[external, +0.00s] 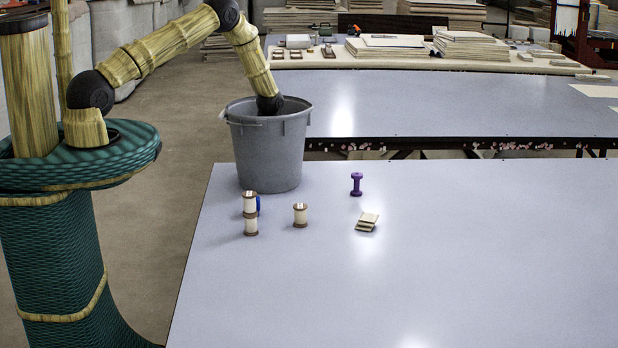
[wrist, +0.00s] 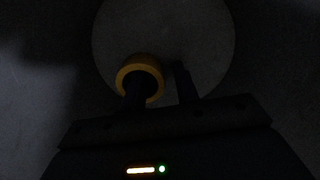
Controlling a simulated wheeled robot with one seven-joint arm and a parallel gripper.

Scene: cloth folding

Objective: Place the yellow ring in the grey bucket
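The grey bucket (external: 268,150) stands upright at the far left corner of the table. My arm reaches down into it, and my gripper is hidden inside in the external view. In the dark wrist view, the two fingers of my gripper (wrist: 161,82) stand apart. The yellow ring (wrist: 155,62) shows at the left finger, whose tip overlaps the ring's hole. A gap shows between the ring and the right finger. The round bucket floor (wrist: 205,45) lies beyond. I cannot tell whether the ring rests on the floor or hangs around the left finger.
Wooden spools (external: 300,215) stand in front of the bucket, with a blue item (external: 258,204) partly behind one. A purple spool (external: 356,185) and small stacked pale pieces (external: 367,221) lie to the right. The table's right and front (external: 480,270) are clear.

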